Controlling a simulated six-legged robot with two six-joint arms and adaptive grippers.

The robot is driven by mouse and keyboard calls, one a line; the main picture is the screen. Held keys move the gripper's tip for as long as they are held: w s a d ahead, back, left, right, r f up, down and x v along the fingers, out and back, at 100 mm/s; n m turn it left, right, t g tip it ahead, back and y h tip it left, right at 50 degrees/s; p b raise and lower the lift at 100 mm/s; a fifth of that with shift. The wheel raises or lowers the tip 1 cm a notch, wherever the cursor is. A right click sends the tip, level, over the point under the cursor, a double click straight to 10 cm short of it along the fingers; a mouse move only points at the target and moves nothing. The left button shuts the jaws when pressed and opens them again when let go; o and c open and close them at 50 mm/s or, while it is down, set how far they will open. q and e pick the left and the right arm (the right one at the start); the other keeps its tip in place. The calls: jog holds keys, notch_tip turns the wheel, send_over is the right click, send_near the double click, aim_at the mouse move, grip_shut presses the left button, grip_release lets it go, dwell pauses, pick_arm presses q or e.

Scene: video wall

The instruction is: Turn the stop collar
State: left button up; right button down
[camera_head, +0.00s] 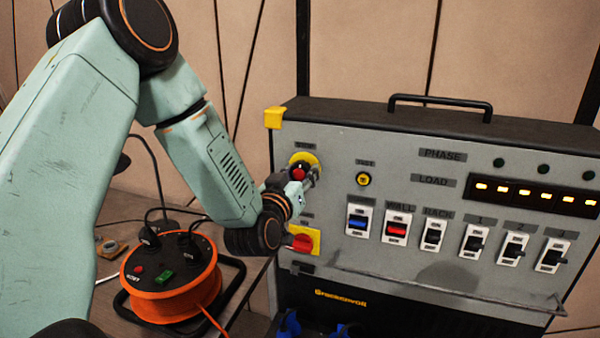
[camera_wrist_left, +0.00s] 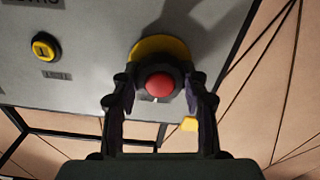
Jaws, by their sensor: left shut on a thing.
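The stop collar (camera_wrist_left: 183,66) is a dark ring around a red stop button (camera_wrist_left: 160,85), on a yellow round plate (camera_wrist_left: 155,46), in the left wrist view. In the head view the red button (camera_head: 299,173) and yellow plate (camera_head: 305,158) sit at the upper left of the grey panel. My left gripper (camera_wrist_left: 160,92) has one finger on each side of the collar and is shut on it. In the head view the left gripper (camera_head: 310,180) partly covers the collar. My right gripper is not in view.
A red rotary switch (camera_head: 302,243) on a yellow plate is just below my left wrist. A yellow-ringed test button (camera_head: 363,180) and several rocker switches (camera_head: 397,229) are to the right. An orange cable reel (camera_head: 172,290) stands at the lower left.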

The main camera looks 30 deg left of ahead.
pick_arm(q)
jog(key=m+p, duration=0.3)
jog(key=m, duration=0.3)
jog(key=shift+s+r, duration=0.1)
jog(key=shift+m+p, duration=0.45)
jog(key=shift+m, duration=0.35)
jog(key=o, duration=1.2)
jog(key=shift+w, duration=0.2)
jog(key=shift+c, duration=0.2)
jog(key=shift+s, duration=0.1)
jog(key=v, duration=1.2)
